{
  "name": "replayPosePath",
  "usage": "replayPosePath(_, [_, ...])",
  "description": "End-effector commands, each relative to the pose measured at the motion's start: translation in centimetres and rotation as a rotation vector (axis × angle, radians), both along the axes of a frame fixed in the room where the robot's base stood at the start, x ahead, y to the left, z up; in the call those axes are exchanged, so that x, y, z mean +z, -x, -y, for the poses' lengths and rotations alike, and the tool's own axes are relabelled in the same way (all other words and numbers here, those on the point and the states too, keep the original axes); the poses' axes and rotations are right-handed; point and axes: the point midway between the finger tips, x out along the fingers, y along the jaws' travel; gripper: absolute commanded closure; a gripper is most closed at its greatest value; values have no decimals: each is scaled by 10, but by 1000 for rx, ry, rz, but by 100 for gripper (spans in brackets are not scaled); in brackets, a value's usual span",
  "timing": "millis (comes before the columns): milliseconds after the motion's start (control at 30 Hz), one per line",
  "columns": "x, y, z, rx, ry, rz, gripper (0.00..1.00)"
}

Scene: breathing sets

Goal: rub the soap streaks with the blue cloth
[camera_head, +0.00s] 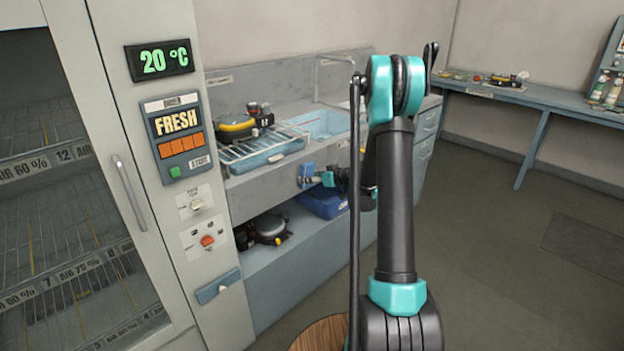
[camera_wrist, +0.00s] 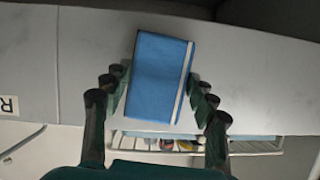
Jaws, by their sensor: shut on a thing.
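The blue cloth (camera_wrist: 158,75) is a folded blue pad with a pale strip along its right edge in the wrist view. My gripper (camera_wrist: 160,88) is shut on it, with fingers on both sides. In the head view, the cloth (camera_head: 304,173) is a small blue patch in front of the grey counter's front face, and my gripper (camera_head: 312,177) is partly hidden behind my arm. The wrist view shows the cloth over a pale grey surface; I cannot tell whether it touches. I cannot make out soap streaks in either view.
Below are a blue crate (camera_head: 322,204) and another set (camera_head: 268,228). A glass-door cabinet (camera_head: 120,185) stands left.

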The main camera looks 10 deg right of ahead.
Motion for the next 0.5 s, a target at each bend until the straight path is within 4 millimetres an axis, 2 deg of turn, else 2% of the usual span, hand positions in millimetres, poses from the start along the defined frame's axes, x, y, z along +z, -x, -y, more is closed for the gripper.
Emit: replayPosePath(500, [0, -6, -3, 0, 0, 0, 74])
